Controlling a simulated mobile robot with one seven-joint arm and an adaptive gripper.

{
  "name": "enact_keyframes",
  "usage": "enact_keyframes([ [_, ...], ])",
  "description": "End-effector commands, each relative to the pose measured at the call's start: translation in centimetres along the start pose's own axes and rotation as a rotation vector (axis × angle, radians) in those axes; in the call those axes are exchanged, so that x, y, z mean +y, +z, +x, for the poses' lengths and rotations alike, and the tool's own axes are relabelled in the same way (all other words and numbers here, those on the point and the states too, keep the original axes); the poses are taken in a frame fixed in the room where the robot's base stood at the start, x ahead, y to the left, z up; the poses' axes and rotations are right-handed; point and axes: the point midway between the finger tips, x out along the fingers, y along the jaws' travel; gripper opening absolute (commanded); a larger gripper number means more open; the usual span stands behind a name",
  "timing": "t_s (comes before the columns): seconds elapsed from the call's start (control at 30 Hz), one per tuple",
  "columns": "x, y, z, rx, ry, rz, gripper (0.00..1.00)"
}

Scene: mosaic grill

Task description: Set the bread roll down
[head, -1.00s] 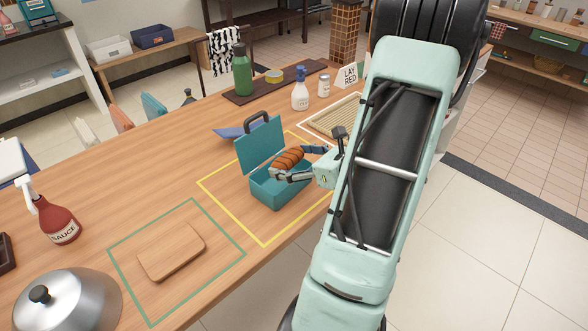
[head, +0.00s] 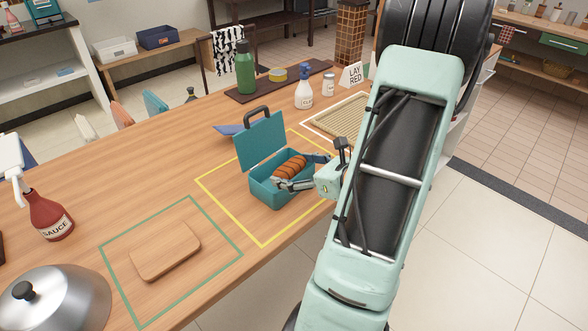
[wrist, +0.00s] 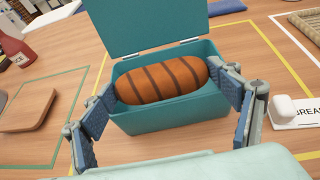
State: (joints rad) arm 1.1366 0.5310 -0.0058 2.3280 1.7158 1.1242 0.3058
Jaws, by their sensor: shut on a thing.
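The bread roll (head: 289,168) is brown with dark stripes. It sits between the fingers of my gripper (head: 306,172), at the mouth of an open teal lunch box (head: 268,195). In the wrist view the roll (wrist: 163,80) lies across the box opening, with blue finger pads (wrist: 230,88) at its ends. My gripper is shut on the roll. The box's lid (wrist: 150,22) stands raised behind it. I cannot tell whether the roll touches the box floor, as the front wall hides its underside.
The box stands inside a yellow outline (head: 222,209). A wooden board (head: 165,251) lies in a green outline to the left. A sauce bottle (head: 50,217) and a metal dome (head: 62,303) stand further left. A woven mat (head: 340,120) and a spray bottle (head: 304,92) are behind.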

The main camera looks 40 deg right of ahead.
Motion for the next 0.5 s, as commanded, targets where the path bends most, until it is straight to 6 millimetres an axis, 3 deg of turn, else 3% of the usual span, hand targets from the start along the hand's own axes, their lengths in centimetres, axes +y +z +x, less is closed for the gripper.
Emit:
enact_keyframes([
  [0.2,-0.01,-0.34,0.15,-0.001,0.000,0.000,0.58],
  [0.23,-0.01,-0.34,0.14,0.000,0.000,0.000,0.84],
  [0.37,-0.01,-0.34,0.14,0.000,0.000,0.000,0.98],
  [0.5,-0.01,-0.34,0.14,0.000,0.000,0.000,1.00],
])
